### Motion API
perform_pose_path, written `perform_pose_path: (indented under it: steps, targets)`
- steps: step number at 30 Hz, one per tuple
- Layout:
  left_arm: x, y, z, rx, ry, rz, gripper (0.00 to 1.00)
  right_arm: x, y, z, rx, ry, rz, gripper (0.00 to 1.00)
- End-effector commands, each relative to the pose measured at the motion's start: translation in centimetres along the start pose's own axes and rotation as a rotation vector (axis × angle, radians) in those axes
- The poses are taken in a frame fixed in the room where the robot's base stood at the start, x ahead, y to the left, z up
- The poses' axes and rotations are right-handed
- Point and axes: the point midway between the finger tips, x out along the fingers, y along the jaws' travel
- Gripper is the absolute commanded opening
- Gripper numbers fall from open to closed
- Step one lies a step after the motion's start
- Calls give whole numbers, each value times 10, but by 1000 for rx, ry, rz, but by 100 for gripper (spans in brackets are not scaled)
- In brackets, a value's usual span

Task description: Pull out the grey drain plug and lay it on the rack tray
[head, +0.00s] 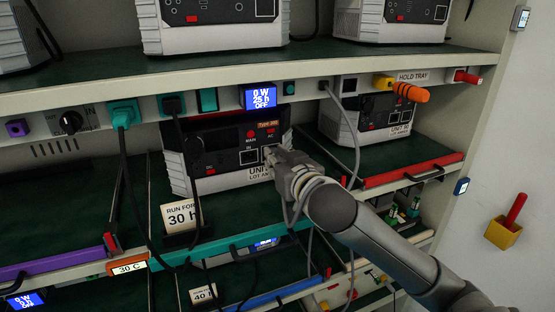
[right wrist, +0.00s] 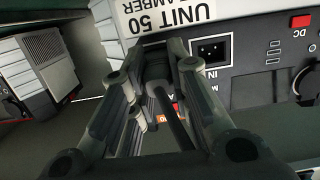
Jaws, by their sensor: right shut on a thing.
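My right gripper (head: 272,156) is at the lower front of the unit (head: 230,185) with the black panel and the white "UNIT" label. In the right wrist view, its fingers (right wrist: 158,58) are shut on a dark grey plug (right wrist: 157,72), which they mostly hide. A dark cable (right wrist: 172,118) runs from it between the fingers. The plug is close to the unit's face beside the "IN" inlet (right wrist: 212,50). I cannot tell whether it is still seated. The unit stands on a green rack tray (head: 235,211) with a teal front edge. My left gripper is out of view.
A "RUN FOR 30 h" card (head: 181,216) stands on the tray's left. A grey cord (head: 355,140) hangs from the rail on the right, and black cords hang on the left. A red-edged tray (head: 410,171) with another unit (head: 375,118) is at the right.

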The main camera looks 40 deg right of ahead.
Motion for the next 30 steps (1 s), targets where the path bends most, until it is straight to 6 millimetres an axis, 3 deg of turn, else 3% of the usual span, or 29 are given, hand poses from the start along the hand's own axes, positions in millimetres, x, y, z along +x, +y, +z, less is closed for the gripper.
perform_pose_path:
  steps: [1, 7, 20, 30]
  targets:
    - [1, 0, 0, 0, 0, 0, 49, 0, 0, 1, 0, 0, 0, 19]
    - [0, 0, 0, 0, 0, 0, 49, 0, 0, 1, 0, 0, 0, 43]
    - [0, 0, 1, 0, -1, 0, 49, -1, 0, -7, 1, 2, 1, 43]
    - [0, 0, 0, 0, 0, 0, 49, -8, 0, -53, 1, 6, 0, 43]
